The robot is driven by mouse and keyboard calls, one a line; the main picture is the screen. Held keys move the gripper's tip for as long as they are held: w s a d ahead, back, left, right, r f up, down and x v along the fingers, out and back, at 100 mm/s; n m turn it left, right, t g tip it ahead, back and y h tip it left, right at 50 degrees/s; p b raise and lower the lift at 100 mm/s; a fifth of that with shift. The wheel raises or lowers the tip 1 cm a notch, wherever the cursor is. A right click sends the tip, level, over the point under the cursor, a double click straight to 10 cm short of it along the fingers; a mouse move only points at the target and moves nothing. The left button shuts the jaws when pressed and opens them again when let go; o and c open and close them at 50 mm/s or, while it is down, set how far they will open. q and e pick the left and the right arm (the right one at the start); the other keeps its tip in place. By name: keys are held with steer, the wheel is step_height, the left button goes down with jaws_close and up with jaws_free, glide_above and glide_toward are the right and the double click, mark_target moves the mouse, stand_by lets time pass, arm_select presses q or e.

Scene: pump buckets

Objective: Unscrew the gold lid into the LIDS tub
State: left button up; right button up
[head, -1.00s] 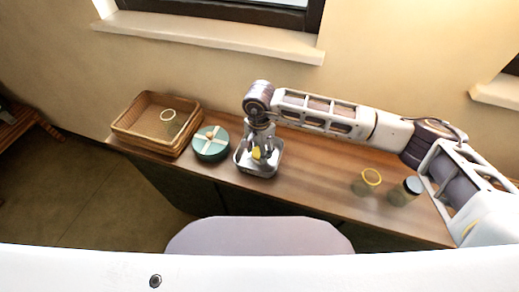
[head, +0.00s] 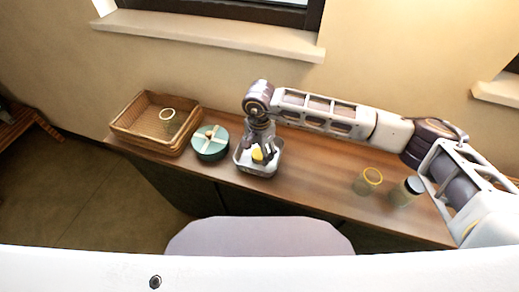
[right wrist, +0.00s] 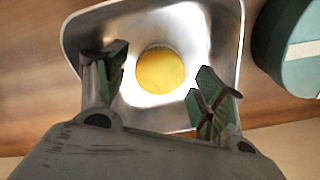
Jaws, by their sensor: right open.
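The gold lid (head: 257,155) lies in a square metal tub (head: 243,165) on the wooden counter; no lettering is readable on the tub. In the right wrist view the round lid (right wrist: 160,72) lies flat on the floor of the tub (right wrist: 205,28), near its middle. My right gripper (head: 262,149) is over the tub, pointing down into it. In the right wrist view its fingers (right wrist: 158,92) are spread apart, with the lid seen between and beyond them and nothing held. My left gripper is not in view.
An open jar with a yellowish rim (head: 370,180) and a dark-lidded jar (head: 407,190) stand on the counter's right. A round teal box (head: 210,143) sits left of the tub, then a wicker basket (head: 135,137) holding a glass jar (head: 167,122). Counter between tub and jars is clear.

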mark_target(259, 153)
steer(key=shift+r, duration=0.2)
steer(key=shift+r+p, duration=0.5)
steer(key=shift+p, duration=0.45)
step_height(259, 153, up, 12)
steer(key=b, duration=0.3)
steer(key=shift+f, duration=0.15)
stand_by(0.5)
